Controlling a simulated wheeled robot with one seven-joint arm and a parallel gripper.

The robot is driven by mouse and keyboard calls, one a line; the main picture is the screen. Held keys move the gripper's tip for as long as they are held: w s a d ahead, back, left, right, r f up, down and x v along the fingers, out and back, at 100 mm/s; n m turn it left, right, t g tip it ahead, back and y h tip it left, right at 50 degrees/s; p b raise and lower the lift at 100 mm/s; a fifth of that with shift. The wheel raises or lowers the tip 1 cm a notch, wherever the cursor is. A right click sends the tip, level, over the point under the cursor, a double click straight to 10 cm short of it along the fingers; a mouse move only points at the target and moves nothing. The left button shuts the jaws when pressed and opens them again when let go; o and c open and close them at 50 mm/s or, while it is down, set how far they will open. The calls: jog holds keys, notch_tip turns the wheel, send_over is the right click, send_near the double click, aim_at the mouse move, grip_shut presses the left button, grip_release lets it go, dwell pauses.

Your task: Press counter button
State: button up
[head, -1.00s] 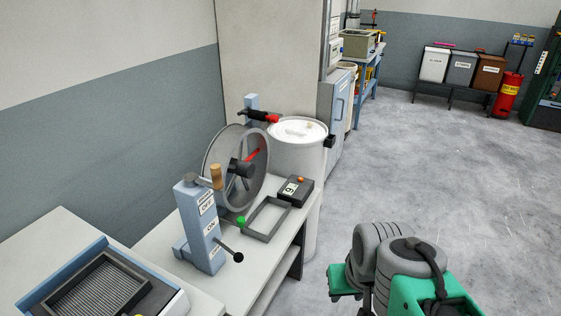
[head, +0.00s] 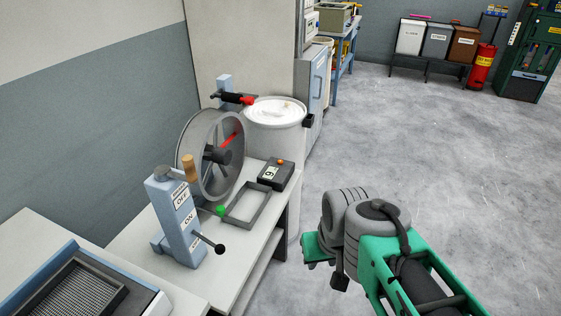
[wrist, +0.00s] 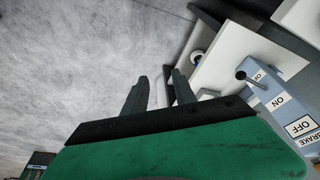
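The counter (head: 276,175) is a small dark box with a white digit display and an orange button (head: 281,160) on top. It sits near the right edge of the white bench (head: 225,268) in the head view. Nothing touches the button. My gripper shows in the wrist view (wrist: 159,92), with its two dark fingers apart and nothing between them. In the head view its green body (head: 318,249) is right of the bench and nearer than the counter, and its fingertips are not clear. The counter is not recognisable in the wrist view.
A wheel (head: 212,158) with a wooden handle, a blue brake post (head: 176,222) with a black-knobbed lever, a green knob (head: 221,210) and a dark frame (head: 247,204) crowd the bench. A white drum (head: 274,134) stands behind.

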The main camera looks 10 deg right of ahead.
grip_shut()
dwell(1.4)
